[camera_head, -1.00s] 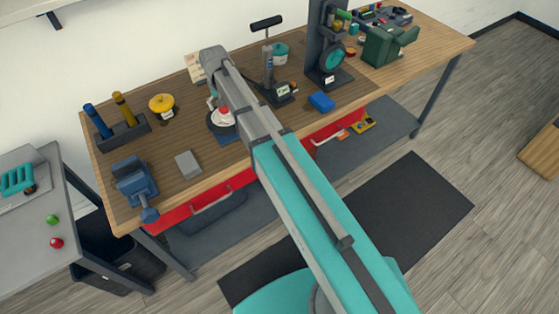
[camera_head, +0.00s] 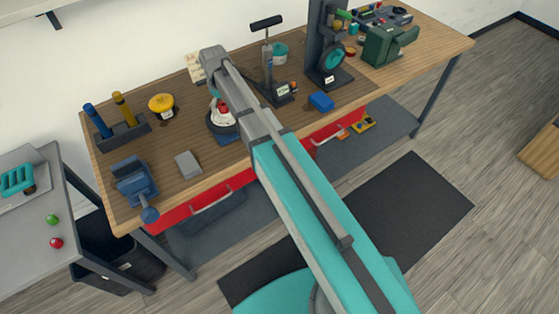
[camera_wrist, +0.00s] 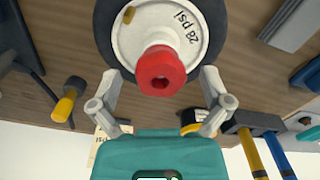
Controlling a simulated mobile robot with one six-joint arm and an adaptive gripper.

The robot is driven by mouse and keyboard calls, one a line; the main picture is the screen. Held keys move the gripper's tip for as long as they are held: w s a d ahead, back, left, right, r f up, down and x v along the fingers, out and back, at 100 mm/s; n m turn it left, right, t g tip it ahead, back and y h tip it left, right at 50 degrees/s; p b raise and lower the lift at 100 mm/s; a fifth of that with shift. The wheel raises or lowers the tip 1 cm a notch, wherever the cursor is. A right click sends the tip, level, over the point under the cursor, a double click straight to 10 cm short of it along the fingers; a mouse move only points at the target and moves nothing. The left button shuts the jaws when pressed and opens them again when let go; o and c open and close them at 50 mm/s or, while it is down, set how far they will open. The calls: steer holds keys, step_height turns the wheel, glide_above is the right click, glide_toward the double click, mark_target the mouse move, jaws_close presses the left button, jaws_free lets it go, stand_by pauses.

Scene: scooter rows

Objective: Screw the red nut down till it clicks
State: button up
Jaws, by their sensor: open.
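The red nut (camera_wrist: 161,72) is in the middle of the wrist view, with a dark hole in its face. It sits at the centre of a white hub (camera_wrist: 131,38) marked "28 psi", inside a black tyre (camera_wrist: 104,36). My gripper (camera_wrist: 160,90) is open, its two grey fingers spread left and right of the nut with a gap on each side. In the head view, the red nut (camera_head: 223,107) shows beside my arm's end, above the small wheel on the bench. My arm hides part of the wheel and most of my gripper there.
A pump (camera_head: 268,65) and a blue box (camera_head: 321,102) are right of my arm.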

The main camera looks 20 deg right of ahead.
steer(key=n, duration=0.4)
steer(key=shift+n, duration=0.3)
steer(key=n, duration=0.4)
step_height(320, 180, up, 14)
steer(key=p, duration=1.4)
steer(key=s+d+f+n+b, duration=0.1)
steer(key=s+d+f+b, duration=0.6)
steer(key=s+f+b, duration=0.3)
steer(key=s+d+f+n+b, duration=0.2)
steer(key=s+d+f+b, duration=0.5)
steer(key=s+f+b, duration=0.4)
step_height(320, 180, down, 3)
steer(key=b, duration=0.3)
steer(key=shift+s, duration=0.25)
steer(key=shift+a+r, duration=0.1)
steer(key=shift+r, duration=0.05)
stand_by(0.6)
step_height(320, 180, up, 23)
steer(key=m+p, duration=0.6)
steer(key=p, duration=1.8)
glide_above(223, 106)
steer(key=shift+s+r, duration=0.1)
steer(key=shift+r, duration=0.1)
